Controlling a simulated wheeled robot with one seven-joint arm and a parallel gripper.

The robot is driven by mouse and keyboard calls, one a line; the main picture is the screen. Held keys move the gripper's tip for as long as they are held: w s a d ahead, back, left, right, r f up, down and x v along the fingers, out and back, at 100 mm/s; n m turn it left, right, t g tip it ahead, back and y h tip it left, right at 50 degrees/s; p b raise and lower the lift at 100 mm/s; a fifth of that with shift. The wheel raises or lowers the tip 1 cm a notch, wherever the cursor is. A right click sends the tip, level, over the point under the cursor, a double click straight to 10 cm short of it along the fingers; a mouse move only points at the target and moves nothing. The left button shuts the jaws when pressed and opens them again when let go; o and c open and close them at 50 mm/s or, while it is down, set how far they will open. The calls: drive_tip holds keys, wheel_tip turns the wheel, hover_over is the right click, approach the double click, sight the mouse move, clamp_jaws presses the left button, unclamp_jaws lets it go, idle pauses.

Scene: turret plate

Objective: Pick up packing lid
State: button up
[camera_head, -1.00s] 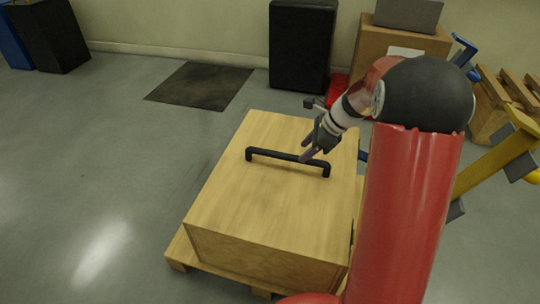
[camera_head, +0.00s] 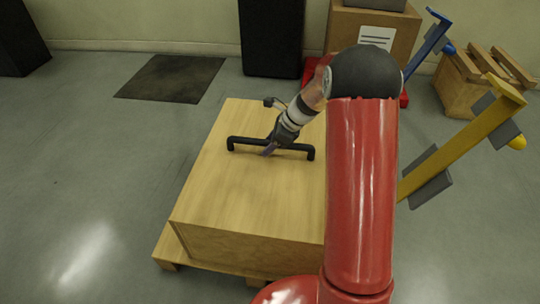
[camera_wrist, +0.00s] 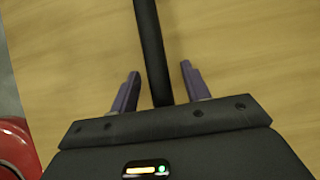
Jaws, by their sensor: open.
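The packing lid (camera_head: 240,190) is the light wooden top of a box, with a black bar handle (camera_head: 240,140) across it. In the head view my gripper (camera_head: 268,151) is at the handle, near its middle. In the wrist view my gripper (camera_wrist: 158,83) is open, with one purple finger on each side of the handle bar (camera_wrist: 149,40). The bar runs between the fingers, and gaps show on both sides. The lid's wooden surface (camera_wrist: 240,50) fills most of the wrist view. My arm hides the right part of the lid.
The box stands on a wooden pallet (camera_head: 166,250). A yellow post (camera_head: 455,150) and a blue one (camera_head: 430,40) stand to the right. A cardboard box (camera_head: 345,28) and black cabinet (camera_head: 270,40) are behind.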

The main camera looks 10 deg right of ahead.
clamp_jaws()
idle(1.3)
drive_tip(key=shift+w+r, duration=0.1)
drive_tip(key=shift+r, duration=0.1)
